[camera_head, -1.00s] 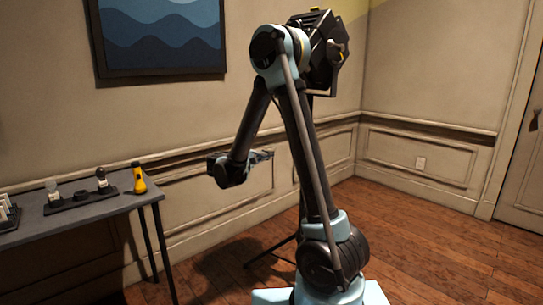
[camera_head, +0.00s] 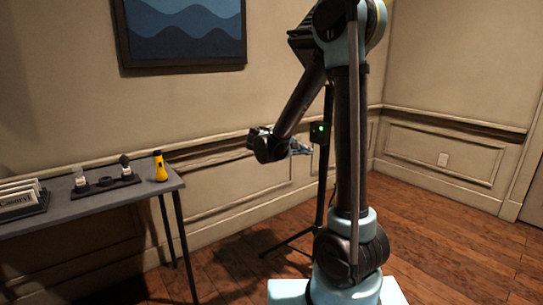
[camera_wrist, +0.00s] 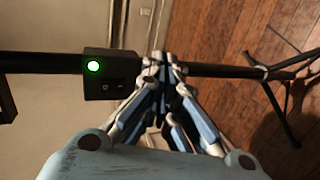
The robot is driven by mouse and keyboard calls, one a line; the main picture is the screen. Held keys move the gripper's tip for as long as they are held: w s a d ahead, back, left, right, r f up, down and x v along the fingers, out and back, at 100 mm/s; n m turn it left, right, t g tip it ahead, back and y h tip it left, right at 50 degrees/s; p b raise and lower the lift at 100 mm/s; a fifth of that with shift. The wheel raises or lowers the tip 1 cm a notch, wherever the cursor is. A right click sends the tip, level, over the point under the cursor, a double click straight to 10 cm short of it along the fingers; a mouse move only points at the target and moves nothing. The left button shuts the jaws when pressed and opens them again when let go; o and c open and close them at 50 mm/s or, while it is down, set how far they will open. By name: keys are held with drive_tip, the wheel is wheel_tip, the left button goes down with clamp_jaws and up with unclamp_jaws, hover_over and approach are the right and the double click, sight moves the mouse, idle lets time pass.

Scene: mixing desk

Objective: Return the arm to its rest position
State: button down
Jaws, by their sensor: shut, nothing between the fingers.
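My arm stands in the middle of the head view, its upper link upright and its forearm hanging down to the left. My gripper (camera_head: 302,149) is at the forearm's end, clear of the desk and pointing right toward a black stand. In the wrist view my gripper (camera_wrist: 162,62) is shut, its fingertips together with nothing between them. The fingers overlap the stand's pole in that view; whether they touch it I cannot tell.
The black tripod stand (camera_head: 325,165) carries a box with a green light (camera_wrist: 110,75). At left a grey desk (camera_head: 110,200) holds a yellow flashlight (camera_head: 160,167), a dark tray (camera_head: 105,189) with small items and a card rack (camera_head: 22,200). Wooden floor at right is open.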

drive_tip(key=s+d+f+m+g+y, duration=0.1)
drive_tip(key=s+d+f+g+y, duration=0.15)
drive_tip(key=s+d, duration=0.45)
drive_tip(key=s+d+f+m+g+y, duration=0.2)
drive_tip(key=s+d+y, duration=0.1)
drive_tip(key=s, duration=0.8)
drive_tip(key=s+a+f+m+y, duration=0.1)
drive_tip(key=s+a+f+y, duration=0.1)
drive_tip(key=s, duration=0.6)
drive_tip(key=s+a+f+m+y, duration=0.2)
drive_tip(key=s+a+f+y, duration=0.1)
drive_tip(key=s, duration=0.4)
wheel_tip(320, 180, down, 2)
drive_tip(key=shift+s+a+f+g+y, duration=0.1)
drive_tip(key=shift+s+a+g+y, duration=0.25)
drive_tip(key=shift+y, duration=0.3)
drive_tip(key=shift+d, duration=0.1)
